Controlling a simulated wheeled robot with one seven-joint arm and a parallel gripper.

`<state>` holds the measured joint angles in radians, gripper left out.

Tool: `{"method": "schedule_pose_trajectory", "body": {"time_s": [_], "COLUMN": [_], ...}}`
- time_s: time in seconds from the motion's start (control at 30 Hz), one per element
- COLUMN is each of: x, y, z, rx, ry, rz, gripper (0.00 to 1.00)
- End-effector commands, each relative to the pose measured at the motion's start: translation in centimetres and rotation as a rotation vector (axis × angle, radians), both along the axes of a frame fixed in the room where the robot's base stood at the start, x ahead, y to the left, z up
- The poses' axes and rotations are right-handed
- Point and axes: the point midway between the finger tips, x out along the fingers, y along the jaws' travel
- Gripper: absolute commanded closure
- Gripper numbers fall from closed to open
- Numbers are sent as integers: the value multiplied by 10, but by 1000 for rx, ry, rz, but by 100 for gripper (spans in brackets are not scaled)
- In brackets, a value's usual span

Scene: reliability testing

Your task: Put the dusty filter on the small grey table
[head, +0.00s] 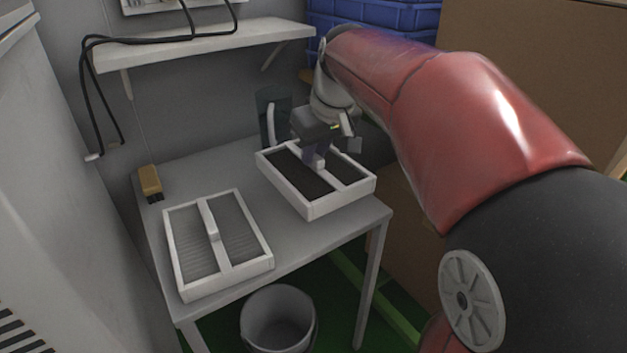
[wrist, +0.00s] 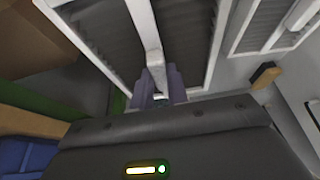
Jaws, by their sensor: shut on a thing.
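The dusty filter (head: 340,200), a white-framed panel with dark grey mesh and a central bar, is at the right end of the grey table (head: 291,247). My gripper (head: 318,158) is above it, shut on the handle of its central bar. I cannot tell whether the filter touches the tabletop or hangs just above it. In the wrist view the fingers (wrist: 158,84) close around the bar, and the filter (wrist: 183,40) fills the upper middle. A second, lighter filter (head: 236,228) lies on the table's left front; it also shows in the wrist view (wrist: 264,22).
A yellow-and-black block (head: 150,182) sits at the table's back left. A dark green container (head: 272,116) stands behind the dusty filter. A wall shelf (head: 205,45) with cables overhangs the back. A bucket (head: 278,318) stands below the front edge. Blue crates (head: 375,20) stand behind my arm.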

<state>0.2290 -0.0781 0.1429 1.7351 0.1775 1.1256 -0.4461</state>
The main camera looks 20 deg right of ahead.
Motion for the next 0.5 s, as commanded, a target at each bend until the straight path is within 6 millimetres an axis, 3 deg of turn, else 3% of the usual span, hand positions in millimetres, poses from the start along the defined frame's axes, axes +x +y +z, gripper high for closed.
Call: {"method": "schedule_pose_trajectory", "body": {"time_s": [0.27, 0.5], "x": [0, 0], "y": [0, 0], "z": [-24, -56], "rx": [0, 0], "ry": [1, 0], "rz": [0, 0], "gripper": [100, 100]}}
